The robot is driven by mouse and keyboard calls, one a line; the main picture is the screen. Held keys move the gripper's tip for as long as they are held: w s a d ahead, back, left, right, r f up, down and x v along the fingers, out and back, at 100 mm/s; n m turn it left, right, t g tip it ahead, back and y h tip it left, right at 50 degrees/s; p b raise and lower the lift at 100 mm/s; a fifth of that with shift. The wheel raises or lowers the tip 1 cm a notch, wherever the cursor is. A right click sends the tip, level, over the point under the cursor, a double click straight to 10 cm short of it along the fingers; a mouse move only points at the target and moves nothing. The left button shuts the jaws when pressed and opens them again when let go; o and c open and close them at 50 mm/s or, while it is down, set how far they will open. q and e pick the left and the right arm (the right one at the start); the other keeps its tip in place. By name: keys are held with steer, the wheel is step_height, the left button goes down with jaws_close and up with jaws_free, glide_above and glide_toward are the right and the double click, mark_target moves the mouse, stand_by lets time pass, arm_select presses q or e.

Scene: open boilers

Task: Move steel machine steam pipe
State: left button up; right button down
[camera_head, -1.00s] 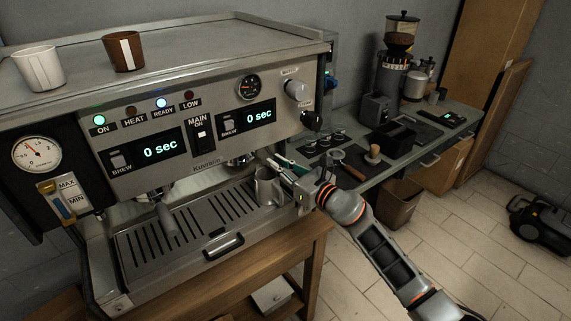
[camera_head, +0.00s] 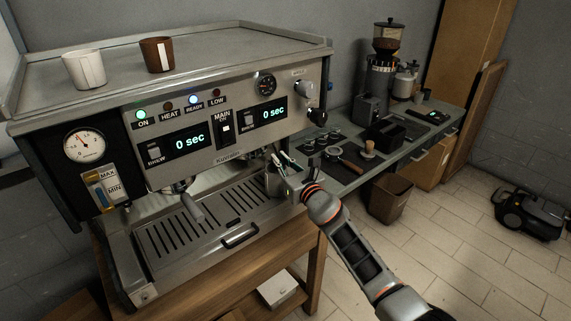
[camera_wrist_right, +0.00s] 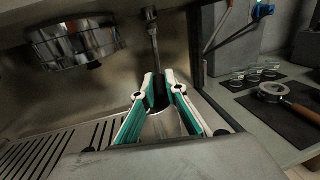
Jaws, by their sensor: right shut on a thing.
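The steel espresso machine (camera_head: 75,200) fills the left and middle of the head view. Its steam pipe (camera_wrist_right: 153,40) shows in the right wrist view, running down from a round fitting to between my fingertips. My right gripper (camera_wrist_right: 160,82), with green and white fingers, is shut on the pipe's lower part; the pipe's tip is partly hidden by the fingers. The gripper also shows in the head view (camera_head: 283,160) at the machine's right front. A metal jug (camera_head: 272,184) stands on the drip tray just below the fingers. My left gripper is not in view.
A brew head (camera_wrist_right: 75,45) hangs left of the pipe. Two cups stand on top of the machine. A side counter with a grinder (camera_head: 380,75) and a portafilter (camera_wrist_right: 275,92) lies to the right.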

steer(key=shift+a, duration=0.1)
stand_by(0.5)
steer(key=c, duration=2)
jaws_free()
steer(key=shift+c, duration=0.2)
steer(key=shift+s, duration=0.1)
steer(key=shift+s+r, duration=0.1)
steer(key=shift+s, duration=0.65)
steer(key=v, duration=1)
steer(key=shift+d, duration=0.45)
steer(key=shift+s, duration=0.1)
